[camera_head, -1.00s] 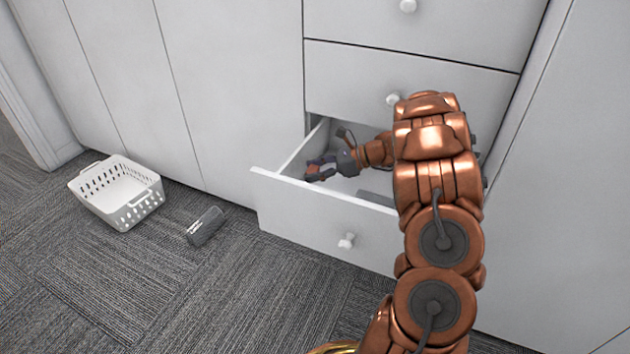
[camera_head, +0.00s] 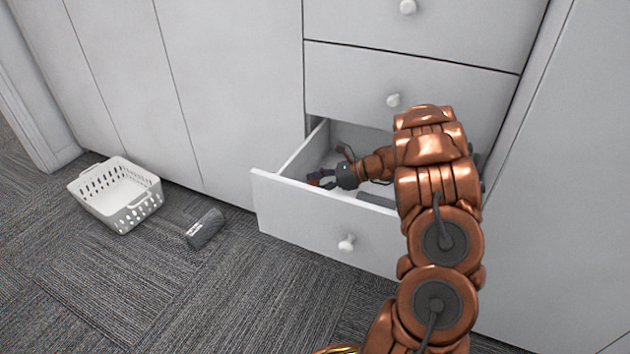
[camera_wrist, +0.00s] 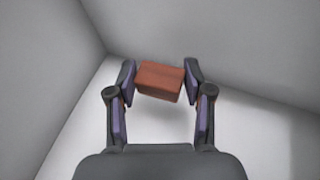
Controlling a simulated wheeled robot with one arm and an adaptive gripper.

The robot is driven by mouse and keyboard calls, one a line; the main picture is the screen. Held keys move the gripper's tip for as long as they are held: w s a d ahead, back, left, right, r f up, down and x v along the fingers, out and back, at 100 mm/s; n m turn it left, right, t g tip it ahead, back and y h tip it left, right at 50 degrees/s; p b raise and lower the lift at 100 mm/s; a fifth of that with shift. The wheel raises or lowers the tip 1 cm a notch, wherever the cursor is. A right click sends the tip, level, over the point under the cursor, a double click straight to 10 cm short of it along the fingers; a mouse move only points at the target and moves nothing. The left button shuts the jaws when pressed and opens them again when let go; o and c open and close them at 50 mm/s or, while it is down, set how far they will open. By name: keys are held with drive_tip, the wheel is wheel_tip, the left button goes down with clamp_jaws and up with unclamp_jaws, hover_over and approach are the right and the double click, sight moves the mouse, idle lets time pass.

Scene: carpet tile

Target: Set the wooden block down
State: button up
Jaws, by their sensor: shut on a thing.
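The wooden block (camera_wrist: 160,80) is reddish brown and sits between the two fingers of my gripper (camera_wrist: 159,82) in the wrist view. My gripper is shut on it. In the head view my gripper (camera_head: 322,178) reaches down inside the open drawer (camera_head: 300,215), near its left end, and the block is mostly hidden there. The wrist view shows the drawer's pale floor and walls around the block, with a soft shadow below it. I cannot tell whether the block touches the drawer floor.
A dark grey flat thing (camera_head: 377,200) lies in the drawer, right of my gripper. Closed drawers (camera_head: 400,75) are above the open one.

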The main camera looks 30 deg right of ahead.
drive_tip(key=o, duration=0.8)
drive_tip(key=shift+o, duration=0.2)
drive_tip(key=shift+r, duration=0.2)
drive_tip(key=shift+d+r, duration=0.1)
drive_tip(key=shift+r, duration=0.35)
drive_tip(key=p+v, duration=0.3)
drive_tip(key=v, duration=0.8)
drive_tip(key=shift+s+d, duration=0.3)
drive_tip(key=shift+a+r+p, duration=0.1)
drive_tip(key=shift+r+p, duration=0.05)
drive_tip(key=shift+p, duration=0.15)
